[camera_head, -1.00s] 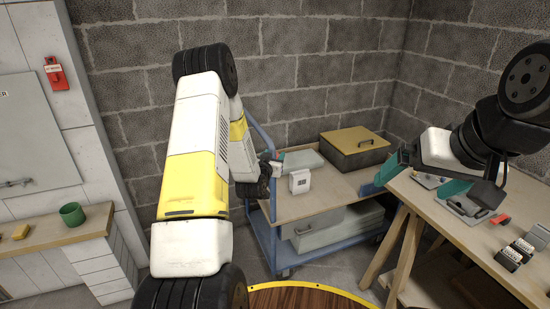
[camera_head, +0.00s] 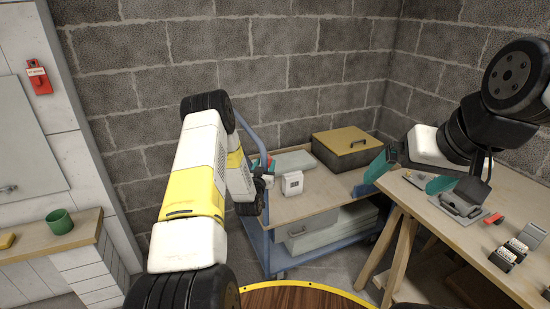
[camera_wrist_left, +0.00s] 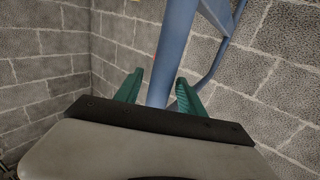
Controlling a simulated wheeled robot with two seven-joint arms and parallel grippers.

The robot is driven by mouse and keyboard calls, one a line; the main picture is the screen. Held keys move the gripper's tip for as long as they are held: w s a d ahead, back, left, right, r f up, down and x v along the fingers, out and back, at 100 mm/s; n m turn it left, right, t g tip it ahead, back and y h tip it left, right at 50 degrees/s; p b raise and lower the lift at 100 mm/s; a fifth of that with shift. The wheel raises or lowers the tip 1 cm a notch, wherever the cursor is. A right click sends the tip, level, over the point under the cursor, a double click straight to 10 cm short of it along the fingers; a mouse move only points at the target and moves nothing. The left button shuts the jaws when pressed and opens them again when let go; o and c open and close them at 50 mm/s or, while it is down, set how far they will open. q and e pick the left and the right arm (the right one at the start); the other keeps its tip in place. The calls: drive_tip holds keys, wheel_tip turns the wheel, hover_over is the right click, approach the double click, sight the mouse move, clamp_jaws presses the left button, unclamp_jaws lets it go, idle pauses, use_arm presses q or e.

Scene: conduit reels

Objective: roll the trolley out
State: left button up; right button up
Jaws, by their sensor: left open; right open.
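My left gripper (camera_head: 260,165) is at that handle end, partly hidden behind my own arm in the head view. In the left wrist view its two green fingers (camera_wrist_left: 160,93) are open with the blue handle tube (camera_wrist_left: 171,60) between them; a gap shows, and contact cannot be told. My right gripper (camera_head: 405,178) is open and empty above the left edge of the wooden workbench (camera_head: 478,235).
The trolley carries a yellow-lidded box (camera_head: 347,147), a white box (camera_head: 292,183) and a grey case (camera_head: 330,230) below. The workbench at right holds several small fittings, its legs close to the trolley. A green mug (camera_head: 59,222) stands on the left ledge.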

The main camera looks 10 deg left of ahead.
use_arm(q)
drive_tip(key=shift+w, duration=0.85)
clamp_jaws()
idle(0.8)
